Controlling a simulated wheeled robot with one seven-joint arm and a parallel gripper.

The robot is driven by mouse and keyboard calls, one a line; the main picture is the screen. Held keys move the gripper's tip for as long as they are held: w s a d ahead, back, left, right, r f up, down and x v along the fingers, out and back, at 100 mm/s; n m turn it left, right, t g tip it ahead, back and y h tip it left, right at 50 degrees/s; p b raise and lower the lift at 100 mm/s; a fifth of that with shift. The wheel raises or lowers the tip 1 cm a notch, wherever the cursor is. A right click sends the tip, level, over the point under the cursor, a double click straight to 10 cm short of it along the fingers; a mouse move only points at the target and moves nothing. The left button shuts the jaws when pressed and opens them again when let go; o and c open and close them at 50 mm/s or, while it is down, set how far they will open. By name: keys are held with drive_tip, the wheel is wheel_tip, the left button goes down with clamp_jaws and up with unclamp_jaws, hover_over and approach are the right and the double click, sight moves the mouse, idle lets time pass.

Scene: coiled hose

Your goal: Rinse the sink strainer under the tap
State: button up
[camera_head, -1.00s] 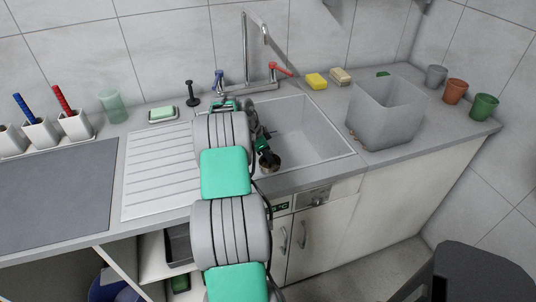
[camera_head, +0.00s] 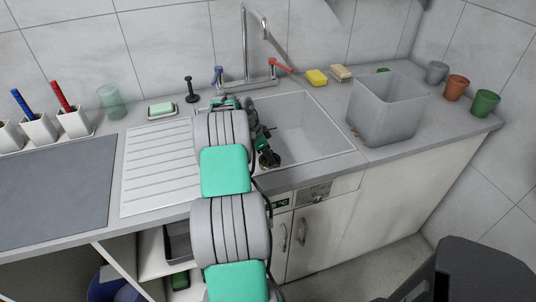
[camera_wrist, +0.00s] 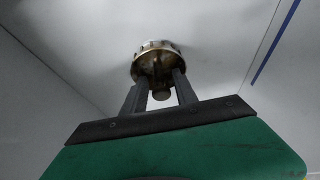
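The sink strainer (camera_wrist: 157,58) is a round, brass-coloured metal piece with a notched rim. In the wrist view it sits at the tips of my gripper (camera_wrist: 158,82), whose two dark fingers close on it, with a small knob showing between them. In the head view the strainer (camera_head: 269,160) shows small and dark at the end of my gripper (camera_head: 265,146), over the front part of the sink basin (camera_head: 315,130). The tap (camera_head: 246,50) stands behind the basin, with a blue handle (camera_head: 218,76) and a red handle (camera_head: 280,66). I cannot make out running water.
My arm covers the basin's left side and part of the ribbed drainboard (camera_head: 155,165). A grey bin (camera_head: 385,115) stands right of the sink. A soap dish (camera_head: 162,110) is at left.

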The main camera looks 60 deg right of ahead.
drive_tip(key=shift+o, duration=1.2)
